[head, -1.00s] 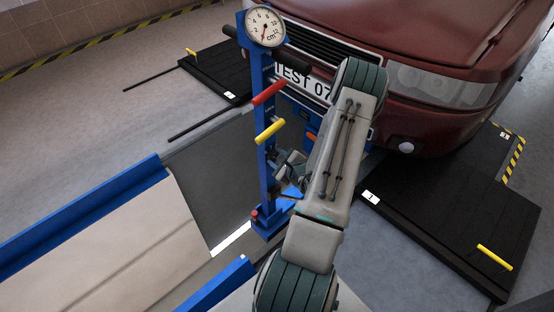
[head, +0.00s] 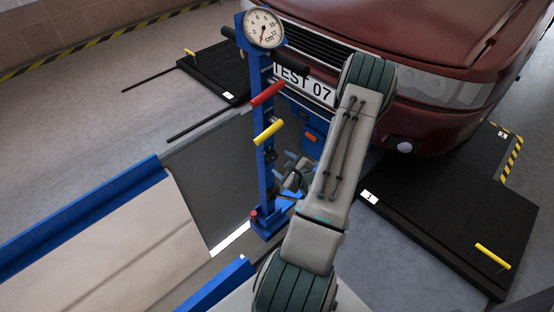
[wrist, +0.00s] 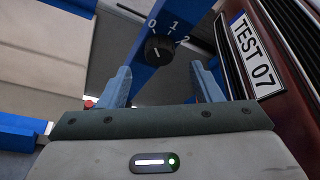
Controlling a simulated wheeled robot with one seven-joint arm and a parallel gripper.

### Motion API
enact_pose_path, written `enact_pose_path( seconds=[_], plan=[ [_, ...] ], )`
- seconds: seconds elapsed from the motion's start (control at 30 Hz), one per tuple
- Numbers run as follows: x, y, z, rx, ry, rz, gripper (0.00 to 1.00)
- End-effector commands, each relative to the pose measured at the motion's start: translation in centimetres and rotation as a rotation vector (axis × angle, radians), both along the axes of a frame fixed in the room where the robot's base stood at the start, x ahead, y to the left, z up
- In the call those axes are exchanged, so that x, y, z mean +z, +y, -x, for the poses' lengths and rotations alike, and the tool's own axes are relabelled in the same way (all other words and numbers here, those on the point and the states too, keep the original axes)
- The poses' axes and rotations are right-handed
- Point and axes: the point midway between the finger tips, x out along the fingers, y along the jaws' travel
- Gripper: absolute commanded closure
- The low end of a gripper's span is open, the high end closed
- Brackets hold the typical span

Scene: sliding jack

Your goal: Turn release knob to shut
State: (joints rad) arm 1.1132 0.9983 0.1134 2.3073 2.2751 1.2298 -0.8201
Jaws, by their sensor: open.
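A black rotary knob (wrist: 158,49) sits on the blue jack column in the wrist view, with the marks 0, 1 and 2 around it. Its pale pointer line is tilted; I cannot tell exactly which mark it points to. My gripper (wrist: 163,82) is open, with a finger on each side below the knob and nothing between them. The knob appears beyond the fingertips, apart from them. In the head view my gripper (head: 296,180) is beside the lower part of the blue column (head: 263,165), partly hidden by my arm. No readable label names the release knob.
The column carries a round gauge (head: 264,29), a red handle (head: 268,93), a yellow handle (head: 269,131) and a small red knob (head: 254,214) at its base. A red vehicle (head: 450,50) stands close behind on the right. Blue rails (head: 80,215) lie at left.

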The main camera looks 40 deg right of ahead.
Motion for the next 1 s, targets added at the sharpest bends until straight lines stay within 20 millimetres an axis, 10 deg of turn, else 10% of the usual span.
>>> enact_pose_path(
  seconds=[0.4, 1.0],
  plan=[
    [2.8, 0.8, 7.2, 0.001, -0.001, 0.000, 0.42],
    [3.1, 0.9, 7.9, 0.001, -0.002, 0.001, 0.42]
  ],
)
